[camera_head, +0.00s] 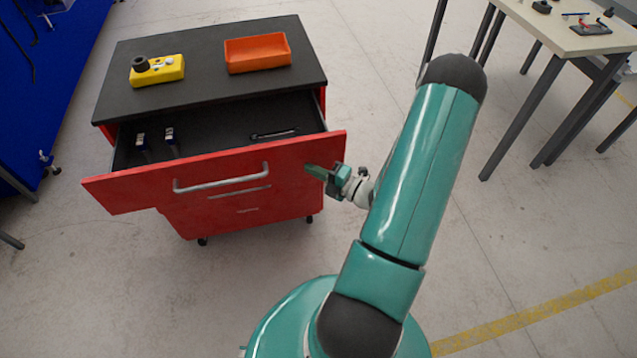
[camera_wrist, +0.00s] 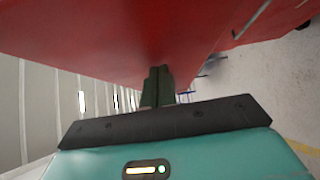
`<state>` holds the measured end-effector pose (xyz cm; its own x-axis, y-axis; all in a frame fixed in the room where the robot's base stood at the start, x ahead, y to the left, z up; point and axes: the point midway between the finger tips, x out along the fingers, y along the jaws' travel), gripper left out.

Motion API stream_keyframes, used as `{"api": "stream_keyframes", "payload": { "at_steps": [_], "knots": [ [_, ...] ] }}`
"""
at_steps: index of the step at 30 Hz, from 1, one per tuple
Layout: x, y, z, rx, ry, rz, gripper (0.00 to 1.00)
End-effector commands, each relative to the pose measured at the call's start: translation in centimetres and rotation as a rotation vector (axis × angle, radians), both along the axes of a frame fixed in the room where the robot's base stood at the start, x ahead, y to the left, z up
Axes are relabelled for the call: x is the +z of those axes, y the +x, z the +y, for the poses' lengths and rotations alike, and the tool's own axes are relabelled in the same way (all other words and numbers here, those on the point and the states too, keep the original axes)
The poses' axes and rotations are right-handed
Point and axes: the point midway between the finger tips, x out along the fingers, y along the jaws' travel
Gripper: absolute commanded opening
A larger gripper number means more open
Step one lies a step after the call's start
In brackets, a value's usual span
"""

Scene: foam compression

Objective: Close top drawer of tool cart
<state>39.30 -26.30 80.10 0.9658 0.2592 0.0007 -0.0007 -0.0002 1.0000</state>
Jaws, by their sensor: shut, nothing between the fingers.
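The red tool cart (camera_head: 250,222) with a black top stands ahead, left of my arm, in the head view. Its top drawer (camera_head: 130,194) is pulled out toward me, with a silver handle (camera_head: 221,180) on its red front. My gripper (camera_head: 308,168) is shut and empty at the right part of the drawer front, right of the handle. In the wrist view the shut fingers (camera_wrist: 157,88) point at the red drawer front (camera_wrist: 110,40), which fills the upper picture. Whether the fingertips touch it, I cannot tell.
Inside the drawer lie two small blue-and-silver items (camera_head: 170,140) and a dark flat tool (camera_head: 274,134). A yellow device (camera_head: 157,70) and an orange tray (camera_head: 258,53) rest on the cart top. A table (camera_head: 590,48) stands at the right. A blue cabinet (camera_head: 50,75) stands at the left.

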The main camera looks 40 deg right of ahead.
Motion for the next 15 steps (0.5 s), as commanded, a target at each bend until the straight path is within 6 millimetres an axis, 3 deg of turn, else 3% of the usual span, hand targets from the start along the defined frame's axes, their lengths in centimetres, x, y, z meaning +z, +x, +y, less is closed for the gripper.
{"api": "stream_keyframes", "payload": {
  "at_steps": [15],
  "knots": [
    [0.0,12.3,-7.1,-0.001,-0.003,-0.002,0.0]
  ]
}}
